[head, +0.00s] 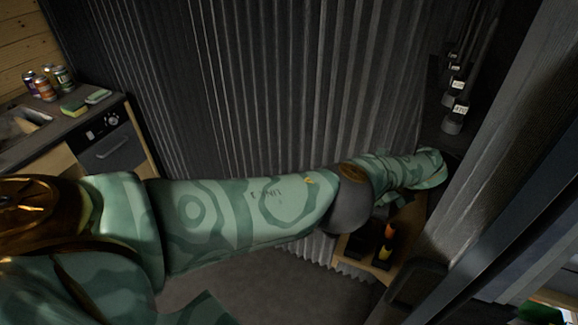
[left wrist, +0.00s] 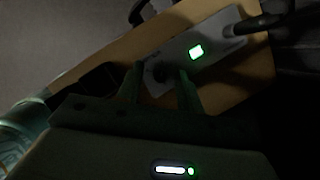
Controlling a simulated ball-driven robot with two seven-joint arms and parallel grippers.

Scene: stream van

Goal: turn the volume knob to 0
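In the left wrist view, a light grey device (left wrist: 215,40) with a small lit green display (left wrist: 197,51) lies on a wooden surface. My left gripper (left wrist: 158,72) has its two fingers apart over the device's left end. Small dark shapes show between the fingers; it is too dark to tell which is the volume knob or to read its setting. In the head view, my left arm reaches right across the picture to a wooden shelf; its fingertips and the device are hidden there. My right gripper is not in view.
The wooden shelf (head: 408,236) holds dark items with orange and yellow parts (head: 387,245). A corrugated dark wall (head: 230,90) stands behind my arm. Dark cables (left wrist: 265,20) run by the device. Cans and sponges (head: 72,107) sit on the left counter.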

